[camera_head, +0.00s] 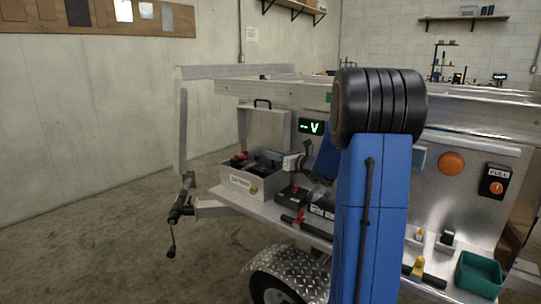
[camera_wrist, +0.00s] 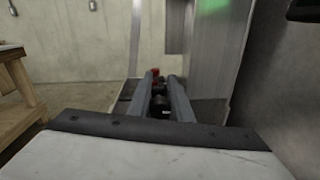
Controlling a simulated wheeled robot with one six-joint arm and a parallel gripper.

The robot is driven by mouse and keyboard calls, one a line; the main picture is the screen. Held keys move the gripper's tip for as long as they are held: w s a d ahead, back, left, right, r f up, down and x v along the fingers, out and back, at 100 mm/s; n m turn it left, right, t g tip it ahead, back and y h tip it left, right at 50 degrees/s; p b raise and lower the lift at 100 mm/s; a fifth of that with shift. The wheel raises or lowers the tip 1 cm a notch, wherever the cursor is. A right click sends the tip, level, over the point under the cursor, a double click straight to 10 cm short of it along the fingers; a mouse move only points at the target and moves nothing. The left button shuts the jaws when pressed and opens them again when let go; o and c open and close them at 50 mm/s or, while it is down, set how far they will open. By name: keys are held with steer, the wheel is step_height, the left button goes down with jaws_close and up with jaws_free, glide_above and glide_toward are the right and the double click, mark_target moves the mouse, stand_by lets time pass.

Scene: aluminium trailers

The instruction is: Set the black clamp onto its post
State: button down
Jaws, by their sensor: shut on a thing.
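My gripper (camera_wrist: 158,84) is seen from behind in the wrist view, its two grey fingers pointing away. A dark object (camera_wrist: 160,105) sits between the fingers and looks like the black clamp; its shape is mostly hidden. Red parts (camera_wrist: 153,73) show just past the fingertips. In the head view, the open labelled box (camera_head: 236,185) holds a dark battery (camera_head: 265,160) with a red part at its left. The post itself is too small or hidden to make out. My blue arm covers the middle of the head view, and the gripper's fingertips there are unclear, just right of the box.
The box stands on the trailer's shelf (camera_head: 232,197), its lid (camera_head: 265,132) raised behind it. A display (camera_head: 311,127) reads "--V". Black batteries, a red-and-black tool (camera_head: 300,220) and a green bin (camera_head: 479,274) occupy the shelf. Open floor lies left.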

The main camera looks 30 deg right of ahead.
steer(key=c, duration=1.6)
jaws_free()
steer(key=v, duration=1.7)
steer(key=shift+s+d, duration=0.1)
steer(key=shift+s, duration=0.1)
steer(key=shift+c, duration=0.4)
